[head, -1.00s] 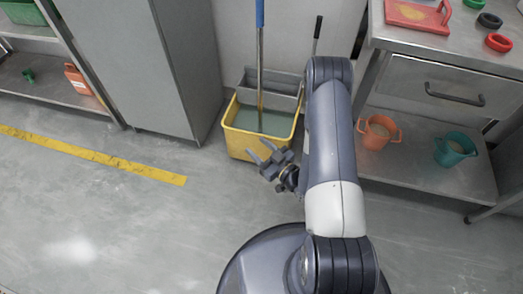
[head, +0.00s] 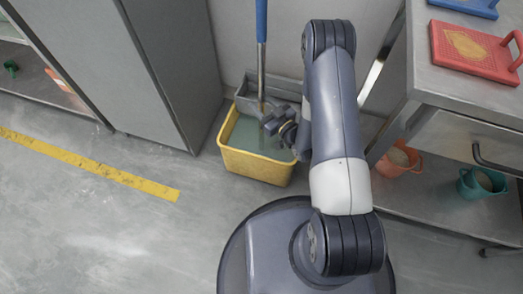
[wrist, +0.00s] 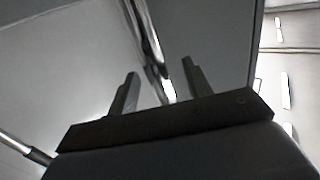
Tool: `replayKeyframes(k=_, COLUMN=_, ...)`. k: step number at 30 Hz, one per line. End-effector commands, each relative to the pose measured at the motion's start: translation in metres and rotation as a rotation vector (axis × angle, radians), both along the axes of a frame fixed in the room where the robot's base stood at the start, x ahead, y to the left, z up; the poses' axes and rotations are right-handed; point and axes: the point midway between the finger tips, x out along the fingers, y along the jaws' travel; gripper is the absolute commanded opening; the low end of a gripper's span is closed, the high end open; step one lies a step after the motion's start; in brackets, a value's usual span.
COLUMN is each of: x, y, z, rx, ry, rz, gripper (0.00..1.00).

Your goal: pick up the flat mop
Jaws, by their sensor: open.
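The flat mop stands upright, its blue-topped metal pole (head: 262,68) rising from the yellow bucket (head: 255,166). Its head is not visible, and the bucket holds greenish water. My gripper (head: 268,124) is over the bucket, close to the lower pole at its right side. In the wrist view my gripper (wrist: 160,68) has its two fingers apart, with a shiny metal pole (wrist: 148,42) running down into the gap between them. I cannot tell whether the pole is fully between the fingers or just beyond them. Nothing is gripped.
A grey wringer (head: 240,100) sits at the back of the bucket. A grey cabinet (head: 150,60) stands to the left. At right is a metal table with a red board (head: 470,52) on top and an orange pot (head: 400,160) on its lower shelf. The floor in front is clear.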

Motion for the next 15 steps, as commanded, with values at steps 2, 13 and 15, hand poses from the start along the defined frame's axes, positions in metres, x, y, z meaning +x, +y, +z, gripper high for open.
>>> replayKeyframes(k=2, x=0.01, y=0.008, z=-0.002, rx=-0.001, ry=-0.003, rz=0.003, gripper=0.48)
replayKeyframes(k=13, x=0.022, y=0.015, z=-0.001, rx=0.001, ry=0.001, rz=0.0, gripper=0.48)
replayKeyframes(k=15, x=0.022, y=0.015, z=-0.001, rx=0.001, ry=0.001, rz=0.0, gripper=0.43)
